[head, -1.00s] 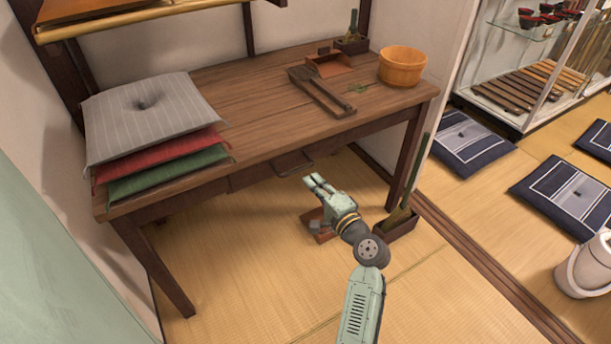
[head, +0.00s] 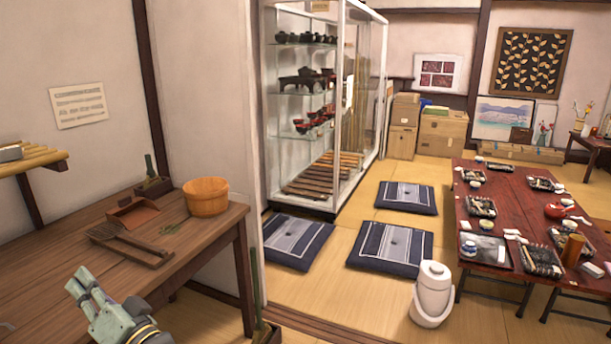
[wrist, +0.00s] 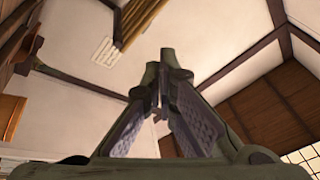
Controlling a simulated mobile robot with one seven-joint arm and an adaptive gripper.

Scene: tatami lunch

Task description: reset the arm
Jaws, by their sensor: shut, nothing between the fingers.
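The wooden desk (head: 60,255) carries a wooden bucket (head: 206,198), a brown dustpan (head: 133,212) and dark wooden tools (head: 130,243). Right lie navy cushions (head: 390,246), a white jug (head: 432,294) and a laid red table (head: 500,215). A glass cabinet (head: 310,100) stands behind.

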